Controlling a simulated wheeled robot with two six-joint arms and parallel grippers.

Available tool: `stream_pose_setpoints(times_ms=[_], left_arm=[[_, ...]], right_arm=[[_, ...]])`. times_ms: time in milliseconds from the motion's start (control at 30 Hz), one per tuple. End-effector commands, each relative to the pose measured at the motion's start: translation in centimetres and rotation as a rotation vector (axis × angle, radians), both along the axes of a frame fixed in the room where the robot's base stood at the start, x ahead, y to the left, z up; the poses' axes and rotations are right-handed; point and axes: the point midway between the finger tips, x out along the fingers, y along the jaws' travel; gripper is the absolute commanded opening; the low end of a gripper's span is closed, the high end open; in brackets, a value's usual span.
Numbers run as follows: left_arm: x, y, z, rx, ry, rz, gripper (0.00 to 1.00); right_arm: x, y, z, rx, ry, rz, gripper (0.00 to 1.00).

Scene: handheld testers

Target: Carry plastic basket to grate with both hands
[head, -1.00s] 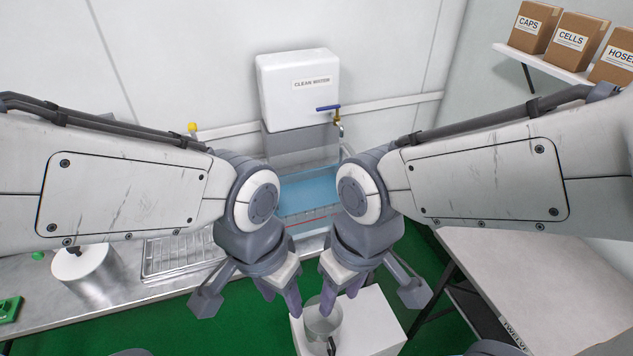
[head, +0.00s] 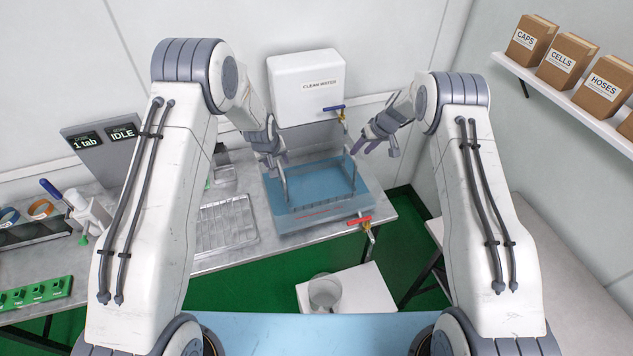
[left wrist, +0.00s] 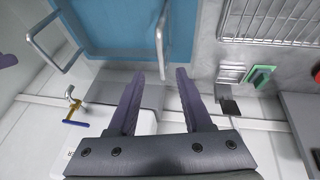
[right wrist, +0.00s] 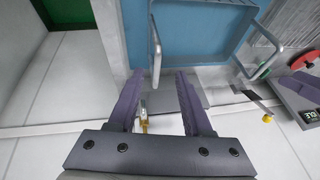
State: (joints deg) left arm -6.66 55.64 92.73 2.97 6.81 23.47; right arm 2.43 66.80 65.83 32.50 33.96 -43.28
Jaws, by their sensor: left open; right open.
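The plastic basket (head: 322,207) is hard to make out in the blue-filled clear tub (head: 375,203); two grey upright handles, left (head: 285,183) and right (head: 352,178), stand up from it. My left gripper (head: 276,160) is open near the left handle's top. In the left wrist view that handle (left wrist: 162,40) lines up between the fingertips (left wrist: 160,72). My right gripper (head: 372,148) is open, just up and right of the right handle. In the right wrist view its handle (right wrist: 155,45) appears between the fingertips (right wrist: 158,72). The wire grate (head: 225,222) lies on the counter left of the tub.
A white water tank (head: 305,85) with a blue-handled tap (head: 335,108) hangs behind the tub. A red-handled valve (head: 360,220) projects at the front. A clear beaker (head: 324,291) stands on a white stand below. Testers and tools occupy the left counter.

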Motion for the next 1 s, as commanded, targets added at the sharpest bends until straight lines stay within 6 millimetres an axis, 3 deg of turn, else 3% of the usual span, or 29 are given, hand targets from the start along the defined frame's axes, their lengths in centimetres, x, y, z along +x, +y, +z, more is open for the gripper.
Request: stream_pose_setpoints(times_ms=[500, 1000], left_arm=[[0.5, 0.2, -1.2, -0.003, -0.002, 0.011, 0.5], [3.8, -0.2, -8.2, -0.002, -0.003, 0.008, 0.5]], right_arm=[[0.6, 0.0, -1.1, 0.002, -0.005, 0.001, 0.5], [2.9, 2.2, -8.3, 0.002, -0.005, 0.0, 0.5]])
